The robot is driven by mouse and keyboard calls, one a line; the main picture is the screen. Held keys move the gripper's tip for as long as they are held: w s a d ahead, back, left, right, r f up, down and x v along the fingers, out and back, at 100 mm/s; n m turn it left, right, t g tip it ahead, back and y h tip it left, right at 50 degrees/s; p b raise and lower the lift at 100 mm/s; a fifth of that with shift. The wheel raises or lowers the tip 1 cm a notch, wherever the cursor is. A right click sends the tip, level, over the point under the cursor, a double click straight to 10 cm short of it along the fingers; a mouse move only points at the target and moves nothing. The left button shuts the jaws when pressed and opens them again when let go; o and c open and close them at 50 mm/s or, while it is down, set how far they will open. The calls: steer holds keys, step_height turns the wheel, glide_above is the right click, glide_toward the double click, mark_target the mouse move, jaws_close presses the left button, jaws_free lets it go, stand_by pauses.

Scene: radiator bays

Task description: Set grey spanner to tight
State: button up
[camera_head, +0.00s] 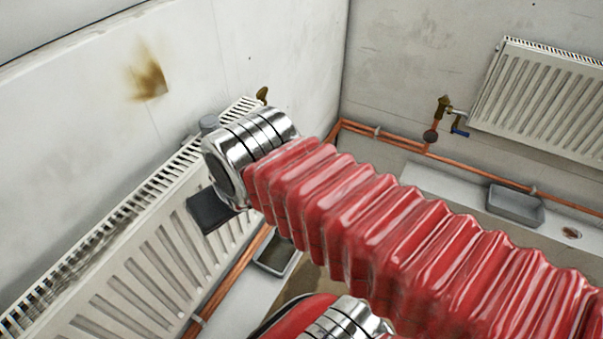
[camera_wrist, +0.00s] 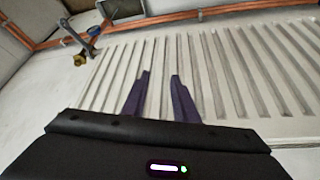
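In the wrist view my gripper (camera_wrist: 161,75) shows two dark purple fingers with a gap between them. It is open and empty, in front of a white ribbed radiator (camera_wrist: 245,70). At upper left, a brass fitting (camera_wrist: 80,60) sits at the radiator's corner with a grey-blue bar-like piece (camera_wrist: 92,33) beside it. I cannot tell whether this piece is the grey spanner, or its setting. The fingers are apart from it. In the head view my arm hides much of the left radiator (camera_head: 140,280), and no spanner is clearly seen there.
A second radiator (camera_head: 540,95) hangs at right, with a brass valve (camera_head: 443,104) and a blue handle (camera_head: 460,129). Copper pipes (camera_head: 390,138) run low along the walls. A grey tray (camera_head: 515,205) lies below the right radiator, and another tray (camera_head: 277,253) near the left one.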

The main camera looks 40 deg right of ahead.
stand_by(0.3)
steer(key=w+d+f+m, duration=0.1)
steer(key=d+f+m, duration=0.1)
steer(key=d+m, duration=0.8)
steer(key=w+d+f+m+y, duration=0.1)
steer(key=w+d+f+m, duration=0.1)
steer(key=d+m, duration=0.7)
steer(key=w+d+f+m+g, duration=0.1)
steer(key=d+f+m, duration=0.3)
steer(key=d+m, duration=0.6)
steer(key=shift+w+d+m+y, duration=0.3)
steer(key=shift+w+m, duration=0.05)
steer(key=shift+m, duration=1.25)
steer(key=shift+f, duration=0.2)
steer(key=x, duration=1.3)
steer(key=shift+f, duration=0.4)
